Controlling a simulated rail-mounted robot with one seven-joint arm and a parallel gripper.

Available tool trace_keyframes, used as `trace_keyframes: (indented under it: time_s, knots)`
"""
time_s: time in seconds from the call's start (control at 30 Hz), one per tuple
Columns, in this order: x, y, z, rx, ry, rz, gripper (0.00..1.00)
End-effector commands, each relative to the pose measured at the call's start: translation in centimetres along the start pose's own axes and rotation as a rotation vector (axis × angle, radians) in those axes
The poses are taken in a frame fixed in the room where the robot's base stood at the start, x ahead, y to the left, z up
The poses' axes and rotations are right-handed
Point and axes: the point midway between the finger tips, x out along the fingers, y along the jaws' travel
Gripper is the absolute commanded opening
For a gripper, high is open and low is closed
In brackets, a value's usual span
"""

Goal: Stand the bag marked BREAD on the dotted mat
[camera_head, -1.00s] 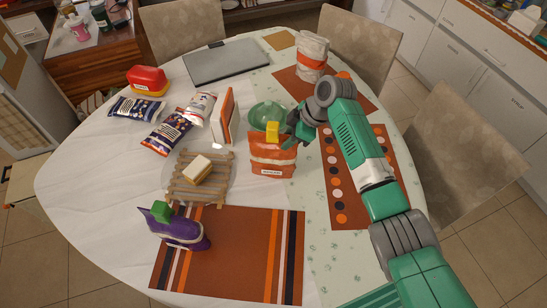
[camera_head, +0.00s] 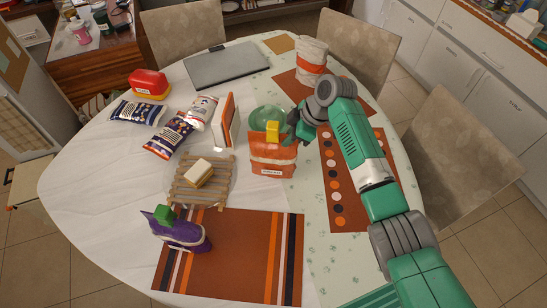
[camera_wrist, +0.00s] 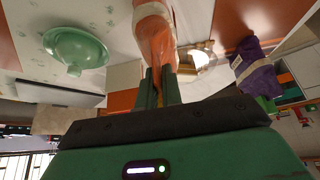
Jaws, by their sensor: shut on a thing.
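An orange bag (camera_head: 268,158) with a pale band, a yellow clip (camera_head: 272,130) on top and a small label I cannot read clearly stands at the table's middle. My gripper (camera_head: 293,131) is at its top right, shut on the clipped top; the wrist view shows the fingers (camera_wrist: 158,88) closed on it below the bag body (camera_wrist: 154,38). The dotted mat (camera_head: 349,200), brown with orange, white and dark dots, lies right of the bag, partly hidden under my arm. A purple bag (camera_head: 185,237) with a green clip (camera_head: 164,213) stands on the striped mat.
The striped mat (camera_head: 240,265) is in front. A white-and-orange bag (camera_head: 312,62) stands at the back right.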

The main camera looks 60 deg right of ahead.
Motion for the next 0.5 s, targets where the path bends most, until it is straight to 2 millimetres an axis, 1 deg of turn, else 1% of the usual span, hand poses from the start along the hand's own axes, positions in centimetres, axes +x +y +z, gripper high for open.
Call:
trace_keyframes:
  time_s: [0.03, 0.5]
  knots:
    - [-0.4, 0.0, -0.3, -0.001, 0.001, 0.001, 0.00]
    - [-2.4, 0.0, -1.4, -0.001, 0.000, 0.000, 0.00]
